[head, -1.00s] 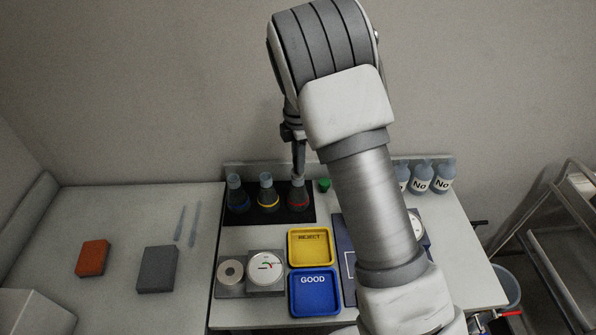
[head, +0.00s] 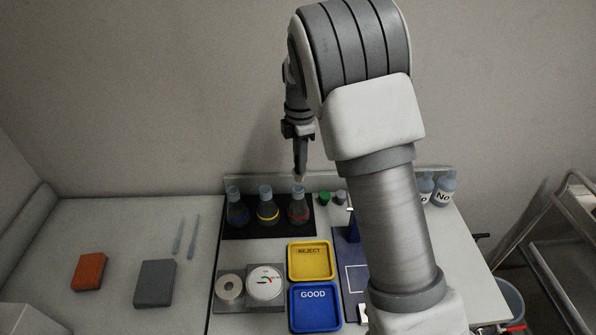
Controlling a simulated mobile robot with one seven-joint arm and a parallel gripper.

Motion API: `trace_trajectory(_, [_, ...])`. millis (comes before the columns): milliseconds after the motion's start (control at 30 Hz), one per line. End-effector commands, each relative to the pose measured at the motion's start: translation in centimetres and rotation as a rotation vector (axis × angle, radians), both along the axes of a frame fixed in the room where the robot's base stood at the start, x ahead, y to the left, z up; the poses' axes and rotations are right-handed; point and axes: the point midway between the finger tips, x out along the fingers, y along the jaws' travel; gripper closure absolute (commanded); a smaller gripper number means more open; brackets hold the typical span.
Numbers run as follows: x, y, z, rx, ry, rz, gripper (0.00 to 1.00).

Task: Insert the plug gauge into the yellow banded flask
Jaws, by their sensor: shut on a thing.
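The yellow banded flask (head: 268,207) stands upright in the middle of three flasks on a black mat (head: 245,230). The blue banded flask (head: 237,208) is on its left and the red banded flask (head: 298,206) on its right. My gripper (head: 299,174) points down above the mouth of the red banded flask, up and to the right of the yellow one. It is shut on a small pale thing at its fingertips, apparently the plug gauge (head: 299,180), mostly hidden. Whether this thing touches the red flask's neck cannot be told.
A green cap (head: 324,198) and a grey cap (head: 341,197) stand right of the mat. A yellow REJECT tray (head: 310,273) and blue GOOD tray (head: 314,323) lie in front. White-labelled bottles (head: 444,188) stand behind my arm.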

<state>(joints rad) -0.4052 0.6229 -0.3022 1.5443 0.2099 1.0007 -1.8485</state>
Motion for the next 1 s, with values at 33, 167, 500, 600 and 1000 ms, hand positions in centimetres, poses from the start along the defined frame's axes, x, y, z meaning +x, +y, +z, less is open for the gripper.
trace_trajectory(33, [-0.5, -1.6, 0.5, 0.0, 0.001, -0.01, 1.0])
trace_trajectory(167, [-1.5, -4.5, 2.3, -0.001, 0.001, -0.01, 1.0])
trace_trajectory(500, [-3.4, -9.7, 5.8, -0.002, 0.002, -0.005, 1.0])
trace_trajectory(600, [-3.7, -10.3, 6.3, -0.003, 0.004, -0.004, 1.0])
trace_trajectory(1000, [-3.8, -10.6, 8.4, -0.002, 0.003, -0.004, 1.0])
